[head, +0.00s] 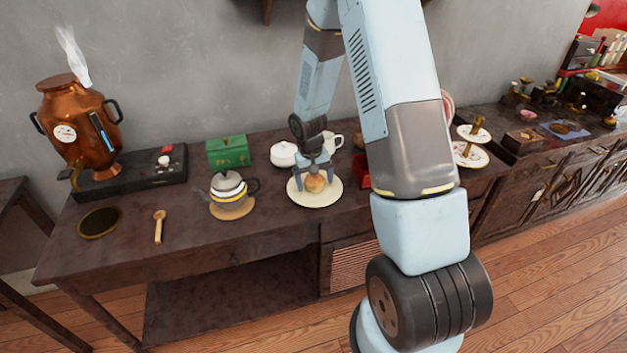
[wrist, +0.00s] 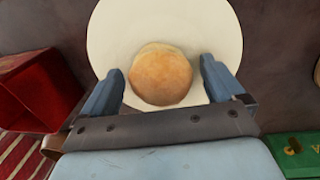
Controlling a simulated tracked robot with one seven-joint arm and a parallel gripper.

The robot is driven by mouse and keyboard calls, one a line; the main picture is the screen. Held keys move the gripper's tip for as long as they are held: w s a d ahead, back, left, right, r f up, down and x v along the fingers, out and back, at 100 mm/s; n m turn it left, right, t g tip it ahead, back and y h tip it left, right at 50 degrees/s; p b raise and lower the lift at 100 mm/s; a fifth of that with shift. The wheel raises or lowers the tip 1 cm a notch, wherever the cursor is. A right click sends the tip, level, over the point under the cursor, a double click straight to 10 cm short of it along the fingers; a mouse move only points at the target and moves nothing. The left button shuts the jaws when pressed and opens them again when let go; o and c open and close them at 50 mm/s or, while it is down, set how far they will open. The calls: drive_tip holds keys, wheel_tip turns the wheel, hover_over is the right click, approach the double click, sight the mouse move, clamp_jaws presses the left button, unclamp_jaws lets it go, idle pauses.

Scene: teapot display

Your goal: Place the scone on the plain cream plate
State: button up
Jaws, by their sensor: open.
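The scone (head: 316,183) is round and golden brown. It appears to rest on the plain cream plate (head: 326,198), which lies on the dark wooden table. In the wrist view the scone (wrist: 160,74) sits over the plate (wrist: 113,30), somewhat toward its near side. My gripper (wrist: 160,80) is open, with one blue finger on each side of the scone. A gap shows between the scone and each finger. In the head view my gripper (head: 315,182) is down at the plate, and its fingers partly hide the scone.
A striped teapot (head: 229,188) stands on a round mat left of the plate. A green box (head: 228,152) and a white pot (head: 284,153) stand behind. A red box (wrist: 32,88) is close to my gripper. A wooden spoon (head: 159,226) lies farther left, with bare table around it.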

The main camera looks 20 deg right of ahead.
sight(311, 178)
drive_tip(key=shift+r, duration=0.1)
wheel_tip(311, 178, up, 12)
drive_tip(key=a+r, duration=0.1)
drive_tip(key=s+d+r+t, duration=0.1)
drive_tip(key=s+r, duration=0.4)
drive_tip(key=r, duration=0.3)
drive_tip(key=s+r+t, duration=0.1)
drive_tip(key=s+r, duration=0.4)
drive_tip(key=r, duration=0.3)
drive_tip(key=s+r+t, duration=0.1)
drive_tip(key=s+r, duration=0.3)
drive_tip(key=s, duration=0.5)
drive_tip(key=s+r+t+y, duration=0.1)
drive_tip(key=s+r+t, duration=0.1)
drive_tip(key=s+r, duration=0.3)
drive_tip(key=s, duration=0.4)
drive_tip(key=shift+r+t, duration=0.15)
drive_tip(key=shift+t, duration=0.15)
